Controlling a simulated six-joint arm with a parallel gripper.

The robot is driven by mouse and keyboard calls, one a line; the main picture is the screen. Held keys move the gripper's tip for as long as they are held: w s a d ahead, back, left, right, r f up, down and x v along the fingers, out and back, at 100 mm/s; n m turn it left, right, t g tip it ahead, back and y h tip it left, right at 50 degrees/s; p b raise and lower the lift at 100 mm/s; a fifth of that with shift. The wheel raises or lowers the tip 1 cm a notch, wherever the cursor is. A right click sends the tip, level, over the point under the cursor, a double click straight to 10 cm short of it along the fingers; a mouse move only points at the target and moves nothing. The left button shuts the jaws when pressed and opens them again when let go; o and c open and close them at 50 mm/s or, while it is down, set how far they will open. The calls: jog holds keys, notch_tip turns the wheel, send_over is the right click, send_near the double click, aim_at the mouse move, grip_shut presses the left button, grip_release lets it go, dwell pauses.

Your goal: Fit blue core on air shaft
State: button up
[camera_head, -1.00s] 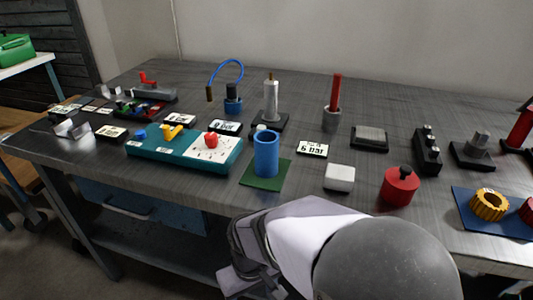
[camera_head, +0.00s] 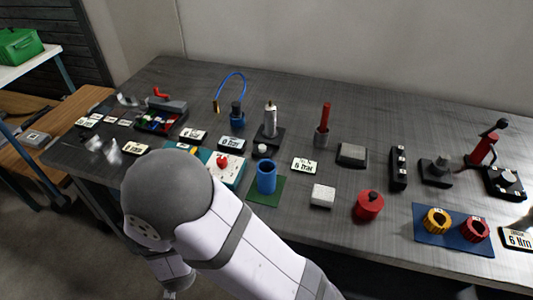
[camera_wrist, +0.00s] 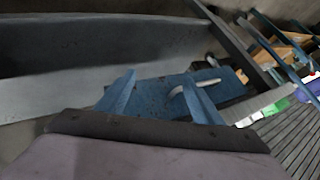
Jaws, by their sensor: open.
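The blue core (camera_head: 266,177), a hollow upright cylinder, stands on a green mat (camera_head: 262,198) near the front middle of the bench in the head view. The likely air shaft, an upright silver post (camera_head: 270,118) on a black base (camera_head: 268,138), stands behind it. My gripper shows in the wrist view (camera_wrist: 157,88), with its two fingers apart and nothing between them. It is beside the bench's front, facing a blue drawer (camera_wrist: 225,82) with a light handle, away from the core.
A teal board (camera_head: 232,180) is left of the core, partly behind my arm. A white block (camera_head: 322,196), red canister (camera_head: 369,206) and blue mat (camera_head: 427,232) with yellow and red rings are to the right. A blue hose (camera_head: 230,78) arches at the back.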

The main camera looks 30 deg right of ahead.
aim_at(264, 182)
jog(key=s+d+r+m+t+h+p, duration=0.2)
jog(key=d+r+m+h, duration=0.3)
jog(key=r, duration=0.2)
jog(key=s+d+r+m+t+h+p, duration=0.1)
jog(key=s+d+r+m+t+h, duration=0.15)
jog(key=d+r+m+h, duration=0.4)
jog(key=d+n+p, duration=0.1)
jog(key=d+n, duration=0.2)
jog(key=s+d+n+p, duration=0.1)
jog(key=d+n+p, duration=0.1)
jog(key=d+n, duration=0.2)
jog(key=d+n+h+p, duration=0.1)
jog(key=d+n, duration=0.2)
jog(key=n, duration=0.1)
jog(key=shift+s+d+r+p, duration=0.15)
jog(key=shift+d+r+p, duration=0.2)
jog(key=shift+r, duration=0.05)
jog(key=shift+p+x, duration=0.3)
jog(key=shift+x, duration=0.75)
jog(key=shift+w+d+r+p, duration=0.25)
jog(key=shift+w+d+p, duration=0.2)
jog(key=shift+d, duration=0.05)
jog(key=shift+p+x, duration=0.7)
jog(key=shift+x, duration=1.2)
jog(key=shift+c, duration=0.4)
